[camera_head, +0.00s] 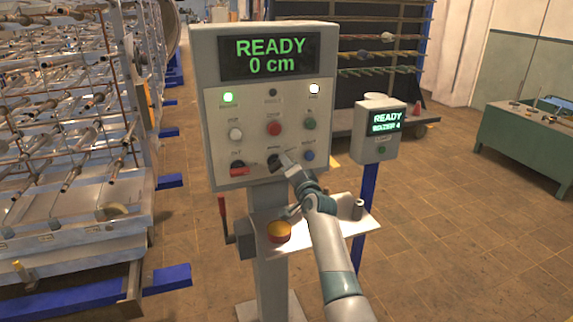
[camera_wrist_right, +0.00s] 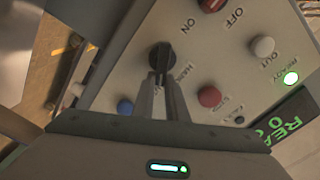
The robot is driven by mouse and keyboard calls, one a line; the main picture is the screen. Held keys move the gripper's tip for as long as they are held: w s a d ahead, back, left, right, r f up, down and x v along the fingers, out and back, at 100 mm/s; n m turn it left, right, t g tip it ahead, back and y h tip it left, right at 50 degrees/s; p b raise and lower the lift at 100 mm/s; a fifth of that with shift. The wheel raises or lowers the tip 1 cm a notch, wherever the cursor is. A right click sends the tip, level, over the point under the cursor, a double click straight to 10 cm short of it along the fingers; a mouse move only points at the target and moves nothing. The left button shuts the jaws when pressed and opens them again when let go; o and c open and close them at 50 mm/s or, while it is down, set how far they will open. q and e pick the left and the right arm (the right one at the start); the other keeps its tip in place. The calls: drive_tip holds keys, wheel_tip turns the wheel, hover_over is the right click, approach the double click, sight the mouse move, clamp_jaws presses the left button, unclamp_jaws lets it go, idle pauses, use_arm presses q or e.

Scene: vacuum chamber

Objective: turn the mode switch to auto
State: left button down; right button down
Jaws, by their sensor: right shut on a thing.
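The mode switch (camera_wrist_right: 161,56) is a black knob on the grey control panel (camera_wrist_right: 205,70), between the red rotary switch and the blue button. In the right wrist view its label beside it reads roughly "HAND", and the other label is hidden. My right gripper (camera_wrist_right: 160,88) is shut on the knob, its two fingers on either side of it. In the head view the right gripper (camera_head: 284,160) covers most of the switch. The panel display (camera_head: 270,56) reads "READY 0 cm". My left gripper is not in view.
A red rotary switch (camera_head: 239,171) sits left of the mode switch, and a blue button (camera_head: 309,155) sits right. Below is a shelf with a yellow-and-red emergency button (camera_head: 278,232). A smaller panel (camera_head: 379,131) stands at right. A rack of rods (camera_head: 70,120) fills the left.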

drive_tip(key=c, duration=1.8)
unclamp_jaws()
drive_tip(key=shift+o, duration=0.2)
drive_tip(key=shift+s, duration=0.1)
drive_tip(key=p+v, duration=1.2)
drive_tip(key=v, duration=0.5)
drive_tip(key=shift+s+d, duration=0.1)
